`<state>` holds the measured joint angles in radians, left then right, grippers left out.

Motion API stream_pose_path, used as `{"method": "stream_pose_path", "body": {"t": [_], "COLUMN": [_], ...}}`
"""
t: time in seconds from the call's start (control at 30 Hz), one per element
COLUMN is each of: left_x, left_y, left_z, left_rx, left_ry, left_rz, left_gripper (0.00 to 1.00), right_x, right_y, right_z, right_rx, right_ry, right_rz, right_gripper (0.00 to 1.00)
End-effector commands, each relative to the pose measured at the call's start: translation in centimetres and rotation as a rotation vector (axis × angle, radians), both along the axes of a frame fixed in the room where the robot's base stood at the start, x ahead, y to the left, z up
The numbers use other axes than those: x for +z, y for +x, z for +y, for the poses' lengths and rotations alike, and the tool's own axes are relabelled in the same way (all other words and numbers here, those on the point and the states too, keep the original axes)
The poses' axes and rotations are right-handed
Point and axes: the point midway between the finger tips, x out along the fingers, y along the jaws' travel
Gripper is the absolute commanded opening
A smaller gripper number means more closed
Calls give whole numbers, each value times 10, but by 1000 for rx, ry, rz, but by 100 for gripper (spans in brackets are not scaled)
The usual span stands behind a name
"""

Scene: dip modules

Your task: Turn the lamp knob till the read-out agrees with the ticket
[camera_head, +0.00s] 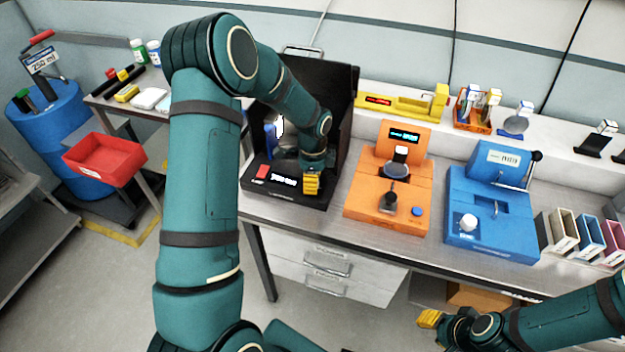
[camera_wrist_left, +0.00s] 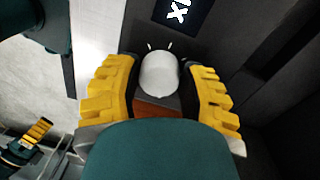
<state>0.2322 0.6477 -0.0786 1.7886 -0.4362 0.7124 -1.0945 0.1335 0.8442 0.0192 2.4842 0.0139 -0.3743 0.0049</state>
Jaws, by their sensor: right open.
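The black lamp device (camera_head: 341,95) stands on the bench with a tall hood. Its low front has a red patch (camera_head: 263,172) and a read-out with white characters (camera_head: 284,179), too small to read. My left gripper (camera_head: 312,184) is at the device's front right, fingers pointing down. In the left wrist view, the white knob (camera_wrist_left: 158,74) is between its two yellow fingers, which stand apart with a gap on the left. Part of a display (camera_wrist_left: 178,12) shows beyond the knob. My right gripper (camera_head: 431,318) is open and empty, low in front of the bench. I cannot make out the ticket.
An orange device (camera_head: 372,212) and a blue device (camera_head: 485,240) stand to the right on the bench (camera_head: 335,232). Coloured holders (camera_head: 563,230) stand at the right end. A red bin (camera_head: 104,158) is at the left. A yellow tool (camera_head: 405,104) lies on the rear shelf.

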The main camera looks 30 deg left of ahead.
Motion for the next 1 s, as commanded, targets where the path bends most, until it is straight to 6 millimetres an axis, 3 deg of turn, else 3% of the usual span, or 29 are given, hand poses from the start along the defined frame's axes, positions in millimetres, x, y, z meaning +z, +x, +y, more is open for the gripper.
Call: {"method": "stream_pose_path", "body": {"t": [0.03, 0.1, 0.27, 0.6, 0.87, 0.9, 0.97, 1.0], "left_x": [0, 0, 0, 0, 0, 0, 0, 0], "left_y": [0, 0, 0, 1, 1, 1, 1, 0], "left_z": [0, 0, 0, 0, 0, 0, 0, 0], "left_rx": [0, 0, 20, 248, 254, 254, 254, 254], "left_ry": [0, 0, 0, -1, 0, 0, 0, 0], "left_rz": [0, 0, -1, -2, -1, -1, -1, -1], "left_gripper": [18, 0, 0, 0, 0, 44, 65, 69], "right_x": [0, 0, -1, -8, -8, -8, -8, -8], "right_y": [0, 0, 0, 0, 0, 0, 0, 0], "right_z": [0, 0, 0, 0, 0, 0, 0, 0], "right_rx": [0, 0, 0, 0, 0, 0, 0, 0], "right_ry": [0, 0, 0, -2, -2, -2, -2, -1], "right_rz": [0, 0, 0, 0, 0, 0, 0, 0], "right_gripper": [38, 38, 38, 38, 38, 38, 38, 38]}}
